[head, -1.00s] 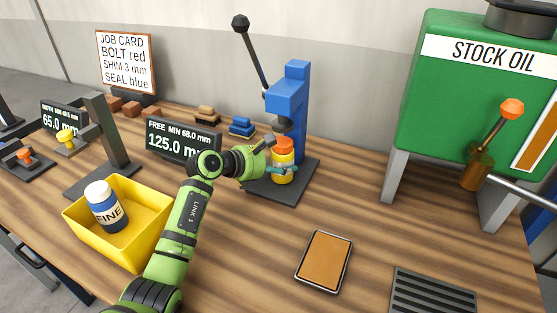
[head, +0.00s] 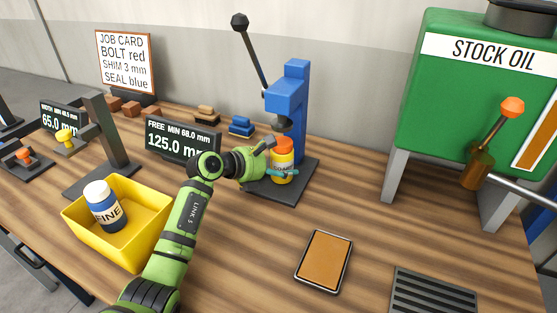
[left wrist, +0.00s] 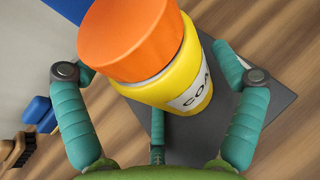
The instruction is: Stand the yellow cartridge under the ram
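The yellow cartridge (head: 283,162) has an orange cap and a label reading "COA…". It stands upright on the dark base plate (head: 290,193) of the blue press (head: 288,95), below the grey ram (head: 284,123). In the left wrist view the cartridge (left wrist: 165,75) leans across the picture, with the plate (left wrist: 195,140) beneath. My left gripper (head: 272,160) is at its near left side. In the left wrist view its teal fingers (left wrist: 160,105) are spread wide, with visible gaps beside the cartridge. My right gripper is not in view.
A display (head: 180,140) reads 125.0. The green stock oil tank (head: 460,90) stands at right. An orange-topped tray (head: 324,262) lies in front; bare wood surrounds it.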

